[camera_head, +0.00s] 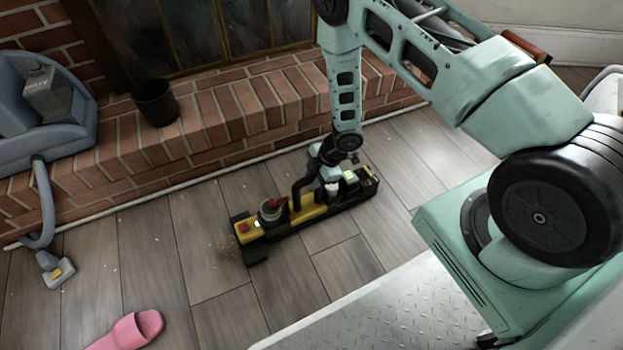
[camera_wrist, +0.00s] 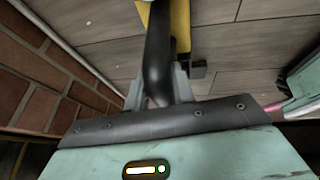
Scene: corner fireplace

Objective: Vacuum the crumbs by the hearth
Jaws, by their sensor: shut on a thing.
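A yellow and black handheld vacuum (camera_head: 310,207) lies low along the wood floor in the head view, its wide black nozzle end at the left. My gripper (camera_head: 330,178) is above its middle, shut on the black handle. In the wrist view my gripper (camera_wrist: 160,92) has a finger on each side of the dark handle, with the yellow body of the vacuum (camera_wrist: 180,25) beyond it.
The raised brick hearth (camera_head: 215,125) runs behind the vacuum, with a black cup (camera_head: 155,102) on it. A blue-grey machine (camera_head: 50,130) with a hose and floor nozzle (camera_head: 58,273) stands at left. A pink slipper (camera_head: 130,332) lies at lower left. The floor between is clear.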

